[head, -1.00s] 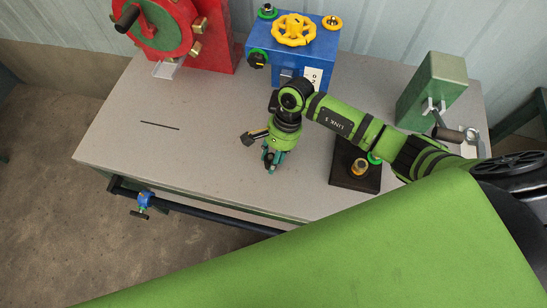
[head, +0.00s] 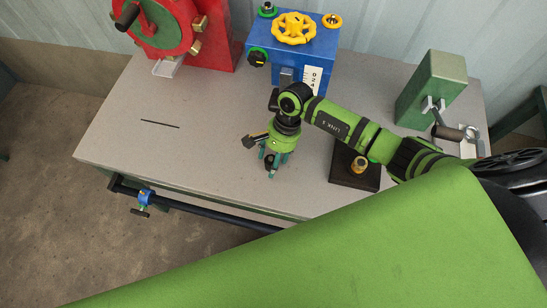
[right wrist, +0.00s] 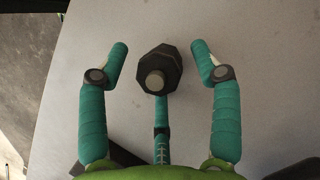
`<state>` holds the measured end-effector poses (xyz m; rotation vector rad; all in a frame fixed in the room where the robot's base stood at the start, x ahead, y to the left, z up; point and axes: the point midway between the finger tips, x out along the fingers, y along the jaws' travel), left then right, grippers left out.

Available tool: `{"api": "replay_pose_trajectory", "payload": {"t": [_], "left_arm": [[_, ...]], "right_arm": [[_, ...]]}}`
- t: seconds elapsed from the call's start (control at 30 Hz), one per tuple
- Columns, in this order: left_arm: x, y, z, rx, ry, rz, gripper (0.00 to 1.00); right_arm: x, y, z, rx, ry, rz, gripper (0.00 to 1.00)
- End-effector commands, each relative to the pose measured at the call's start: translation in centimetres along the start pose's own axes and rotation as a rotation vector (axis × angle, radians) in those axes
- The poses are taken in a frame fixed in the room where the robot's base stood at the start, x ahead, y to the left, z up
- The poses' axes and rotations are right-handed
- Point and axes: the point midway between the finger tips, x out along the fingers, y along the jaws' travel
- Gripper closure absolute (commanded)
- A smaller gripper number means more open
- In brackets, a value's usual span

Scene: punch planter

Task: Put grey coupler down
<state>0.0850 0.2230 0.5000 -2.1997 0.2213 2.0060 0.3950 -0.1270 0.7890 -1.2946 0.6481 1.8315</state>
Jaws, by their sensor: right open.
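The grey coupler (right wrist: 160,75) is a dark grey, many-sided piece with a round stub. In the right wrist view it stands on the grey table (right wrist: 245,35) between the spread fingers of my right gripper (right wrist: 160,75), with gaps at the two side fingers. The third finger's tip is close below it; I cannot tell whether they touch. In the head view my right gripper (head: 272,168) points down at the table top (head: 200,150), and the coupler is only a small dark patch at its fingers. My left gripper is not in view.
A blue box (head: 300,45) with a yellow handwheel and a red machine (head: 200,35) stand at the back. A dark block (head: 350,180) with brass and green fittings is right of my gripper. A green block (head: 432,90) stands farther right.

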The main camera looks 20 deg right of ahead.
Motion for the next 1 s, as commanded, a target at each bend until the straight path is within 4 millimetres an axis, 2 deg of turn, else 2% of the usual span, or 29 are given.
{"api": "replay_pose_trajectory", "payload": {"t": [0.07, 0.17, 0.5, 0.63, 0.8, 1.0], "left_arm": [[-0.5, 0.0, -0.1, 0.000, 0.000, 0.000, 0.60], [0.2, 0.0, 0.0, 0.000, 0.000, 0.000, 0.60], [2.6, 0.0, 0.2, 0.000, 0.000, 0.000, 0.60], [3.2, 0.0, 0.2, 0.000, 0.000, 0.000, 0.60], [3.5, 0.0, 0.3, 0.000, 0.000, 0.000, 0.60], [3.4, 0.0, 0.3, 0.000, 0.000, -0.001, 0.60]], "right_arm": [[-0.4, 0.0, 0.2, 0.001, -0.001, 0.000, 0.35], [-1.4, -0.1, -0.1, -0.001, 0.004, -0.004, 0.35], [-8.5, -0.1, -0.2, -0.002, 0.005, -0.004, 0.35], [-10.6, 0.0, -0.1, -0.001, 0.003, -0.002, 0.35], [-12.0, 0.0, 0.0, 0.000, 0.001, 0.000, 0.35], [-12.3, 0.0, 0.1, 0.001, 0.000, 0.000, 0.35]]}}
